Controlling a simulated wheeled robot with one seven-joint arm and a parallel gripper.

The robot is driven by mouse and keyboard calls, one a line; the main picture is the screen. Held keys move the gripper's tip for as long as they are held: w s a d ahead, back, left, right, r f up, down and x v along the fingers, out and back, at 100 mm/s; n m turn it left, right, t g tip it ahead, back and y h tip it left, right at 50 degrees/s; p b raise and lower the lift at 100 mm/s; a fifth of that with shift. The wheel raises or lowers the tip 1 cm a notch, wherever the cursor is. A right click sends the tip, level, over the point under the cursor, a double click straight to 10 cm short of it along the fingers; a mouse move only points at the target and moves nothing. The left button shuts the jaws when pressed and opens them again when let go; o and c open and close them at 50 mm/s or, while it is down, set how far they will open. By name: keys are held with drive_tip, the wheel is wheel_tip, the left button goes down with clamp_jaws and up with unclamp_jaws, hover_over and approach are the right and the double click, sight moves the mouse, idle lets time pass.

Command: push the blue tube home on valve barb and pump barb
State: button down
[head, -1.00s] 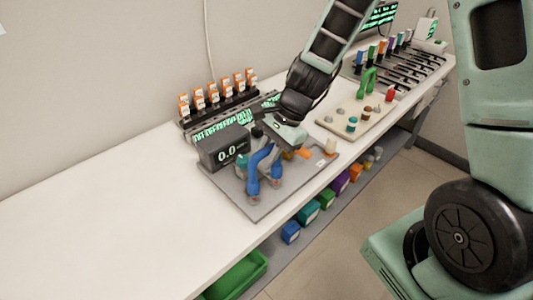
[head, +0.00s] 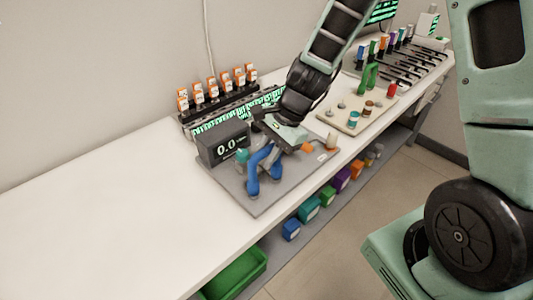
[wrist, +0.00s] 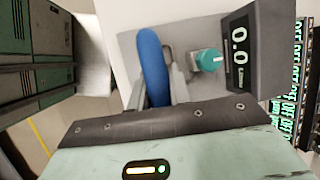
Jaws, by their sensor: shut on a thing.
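In the wrist view, the blue tube (wrist: 152,62) stands out as a thick curved length. My gripper (head: 266,150) is over the board from behind. In the wrist view, my gripper (wrist: 164,88) is shut on the tube, with grey fingers beside it. The valve barb and pump barb are too small or hidden to tell apart, and I cannot tell how far the tube sits on them.
A dark display box (head: 222,145) reading 0.0 stands on the board's left, with a teal knob (wrist: 208,60) beside it. An orange part (head: 306,147) lies right of my gripper. Orange-capped bottles (head: 212,90) stand behind. A beige board (head: 352,112) is to the right. The table's left is clear.

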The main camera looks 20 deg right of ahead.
drive_tip(key=shift+f, duration=0.35)
drive_tip(key=c, duration=1.2)
unclamp_jaws()
drive_tip(key=shift+r, duration=0.15)
drive_tip(key=w+p+v, duration=0.1)
drive_tip(key=v, duration=1.6)
drive_tip(key=shift+s, duration=0.5)
drive_tip(key=shift+r, duration=0.1)
